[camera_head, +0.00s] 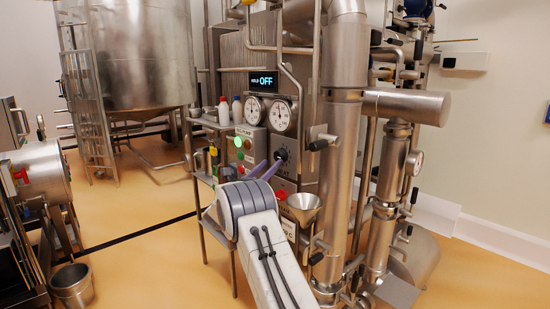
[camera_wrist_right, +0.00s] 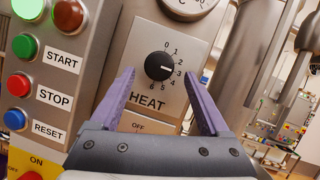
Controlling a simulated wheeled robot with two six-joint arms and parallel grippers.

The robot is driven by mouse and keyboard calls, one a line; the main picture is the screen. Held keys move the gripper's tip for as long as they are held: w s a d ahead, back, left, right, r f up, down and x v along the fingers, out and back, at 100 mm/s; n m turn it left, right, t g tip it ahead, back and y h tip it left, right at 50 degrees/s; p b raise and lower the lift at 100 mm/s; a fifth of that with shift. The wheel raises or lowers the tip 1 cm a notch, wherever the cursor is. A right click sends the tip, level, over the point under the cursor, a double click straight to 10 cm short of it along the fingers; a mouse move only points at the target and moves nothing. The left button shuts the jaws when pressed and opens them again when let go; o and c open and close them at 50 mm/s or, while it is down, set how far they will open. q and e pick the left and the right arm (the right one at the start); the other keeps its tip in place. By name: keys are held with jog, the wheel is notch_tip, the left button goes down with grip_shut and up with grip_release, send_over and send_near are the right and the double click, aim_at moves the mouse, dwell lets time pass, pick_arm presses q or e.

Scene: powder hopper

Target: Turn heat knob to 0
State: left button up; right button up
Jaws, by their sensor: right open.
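The black round heat knob (camera_wrist_right: 158,66) sits on a grey panel labelled HEAT, with a scale from 0 to 6. Its white mark points right, at about 2 to 3. The knob also shows small in the head view (camera_head: 281,154). My right gripper (camera_wrist_right: 159,76) is open, its purple fingers on either side of the knob's lower part in the wrist picture. The fingers look apart from the knob; the exact gap in depth cannot be told. In the head view my right gripper (camera_head: 267,167) is just below and left of the knob. My left gripper is not in view.
A button box (camera_wrist_right: 50,75) with START, STOP and RESET stands left of the knob panel. Gauges (camera_head: 281,116) and a display reading OFF (camera_head: 263,81) are above. A steel funnel (camera_head: 300,208) and a thick vertical pipe (camera_head: 340,150) stand to the right.

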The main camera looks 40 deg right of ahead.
aim_at(277, 158)
jog(key=shift+p+x, duration=0.35)
jog(key=shift+x, duration=1.55)
